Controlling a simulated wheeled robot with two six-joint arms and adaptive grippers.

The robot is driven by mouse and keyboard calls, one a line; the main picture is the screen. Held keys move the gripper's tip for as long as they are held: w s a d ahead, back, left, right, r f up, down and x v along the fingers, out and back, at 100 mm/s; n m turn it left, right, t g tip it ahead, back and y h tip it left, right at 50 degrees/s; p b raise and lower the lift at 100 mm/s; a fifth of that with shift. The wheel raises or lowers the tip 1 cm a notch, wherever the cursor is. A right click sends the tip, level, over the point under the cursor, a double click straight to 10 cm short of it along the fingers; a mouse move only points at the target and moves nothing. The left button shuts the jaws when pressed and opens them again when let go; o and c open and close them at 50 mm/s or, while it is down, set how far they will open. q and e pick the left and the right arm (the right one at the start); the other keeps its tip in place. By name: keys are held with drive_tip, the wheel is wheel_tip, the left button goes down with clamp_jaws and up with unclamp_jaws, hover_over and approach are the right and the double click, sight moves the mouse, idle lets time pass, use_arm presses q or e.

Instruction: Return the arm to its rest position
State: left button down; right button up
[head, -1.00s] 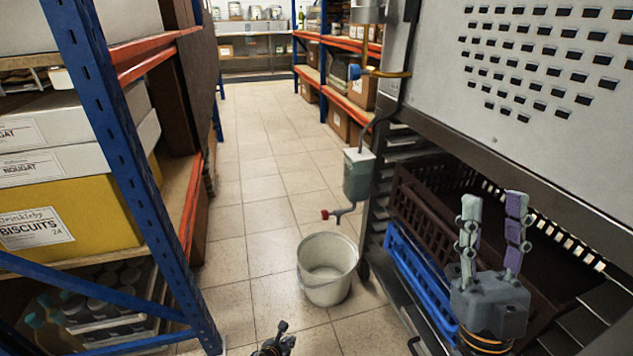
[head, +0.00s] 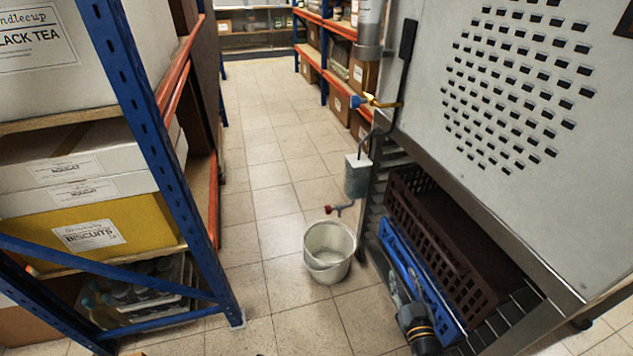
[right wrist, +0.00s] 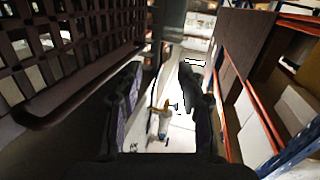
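My right gripper (head: 396,286) is low in the head view, just left of the blue crate and above the floor. In the right wrist view its two dark fingers (right wrist: 160,82) stand apart with nothing held between them. Past them the wrist view shows pale floor and a small white and yellow shape that I cannot make out. My left gripper is not in view.
A blue crate (head: 420,283) and a dark brown crate (head: 440,240) sit under the steel machine (head: 450,190) on the right. A white bucket (head: 328,262) stands on the floor. A blue-posted shelf (head: 150,110) is on the left.

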drive_tip(key=s+d+f+g+p, duration=0.3)
drive_tip(key=s+f+g+p, duration=0.7)
drive_tip(key=s+f, duration=0.55)
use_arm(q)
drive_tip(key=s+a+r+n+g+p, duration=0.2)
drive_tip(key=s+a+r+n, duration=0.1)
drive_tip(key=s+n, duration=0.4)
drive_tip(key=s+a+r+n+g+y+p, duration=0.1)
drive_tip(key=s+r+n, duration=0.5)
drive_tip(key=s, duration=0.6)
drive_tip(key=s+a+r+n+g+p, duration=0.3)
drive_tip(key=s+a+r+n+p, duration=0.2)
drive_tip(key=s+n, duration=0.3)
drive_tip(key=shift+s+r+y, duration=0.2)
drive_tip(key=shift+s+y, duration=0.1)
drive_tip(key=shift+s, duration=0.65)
use_arm(e)
drive_tip(key=s+d+f+g+h, duration=0.1)
drive_tip(key=s+g, duration=0.5)
drive_tip(key=s, duration=1.8)
drive_tip(key=shift+s+f+m, duration=0.3)
drive_tip(key=shift+f+m, duration=0.1)
drive_tip(key=shift+f, duration=0.2)
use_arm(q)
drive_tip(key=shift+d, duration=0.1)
